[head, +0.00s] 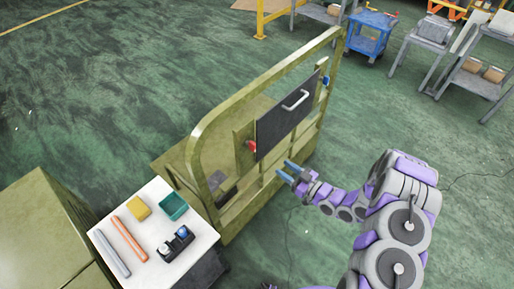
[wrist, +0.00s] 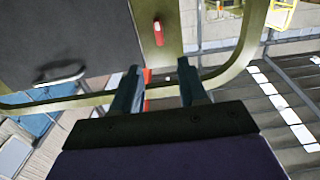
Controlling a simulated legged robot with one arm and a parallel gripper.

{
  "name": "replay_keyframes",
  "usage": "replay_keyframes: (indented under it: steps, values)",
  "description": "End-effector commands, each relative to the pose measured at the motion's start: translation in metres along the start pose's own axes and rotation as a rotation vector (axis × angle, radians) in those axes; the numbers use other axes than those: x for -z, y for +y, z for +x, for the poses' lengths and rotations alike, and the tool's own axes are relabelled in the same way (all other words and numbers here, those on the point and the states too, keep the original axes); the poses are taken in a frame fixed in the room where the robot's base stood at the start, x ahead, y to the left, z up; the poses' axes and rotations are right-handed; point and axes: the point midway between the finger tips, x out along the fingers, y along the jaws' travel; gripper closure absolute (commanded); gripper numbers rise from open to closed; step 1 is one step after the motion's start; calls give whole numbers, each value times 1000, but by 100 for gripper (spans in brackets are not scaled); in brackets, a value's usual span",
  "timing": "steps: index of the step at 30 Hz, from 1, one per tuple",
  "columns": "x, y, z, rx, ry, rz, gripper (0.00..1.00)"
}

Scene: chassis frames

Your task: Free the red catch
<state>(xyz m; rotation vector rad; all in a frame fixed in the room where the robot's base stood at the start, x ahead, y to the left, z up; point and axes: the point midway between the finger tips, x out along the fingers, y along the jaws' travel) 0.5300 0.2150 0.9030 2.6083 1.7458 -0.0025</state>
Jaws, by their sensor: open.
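The red catch (head: 251,146) sits on an olive plate at the left edge of a dark panel (head: 279,119), which is mounted in an olive frame (head: 206,121). The red catch also shows in the wrist view at top centre (wrist: 157,32), beyond the fingertips and just above the gap between them. My gripper (head: 284,168) is open and empty, in front of the frame, below and right of the red catch in the head view. Its fingers (wrist: 160,80) are apart from the catch. A blue catch (head: 326,81) sits at the panel's right edge.
The panel carries a pale handle (head: 296,99). A white table (head: 151,238) with a yellow block, teal tray, tubes and a black holder stands at lower left. A blue cart (head: 369,35) and grey shelves stand behind.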

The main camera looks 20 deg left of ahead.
Motion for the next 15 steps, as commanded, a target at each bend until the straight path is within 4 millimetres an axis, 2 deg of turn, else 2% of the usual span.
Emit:
replay_keyframes:
  steps: [11,15]
  values:
    - [1,2,47,2,8,4,57]
    - [1,1,70,2,6,2,57]
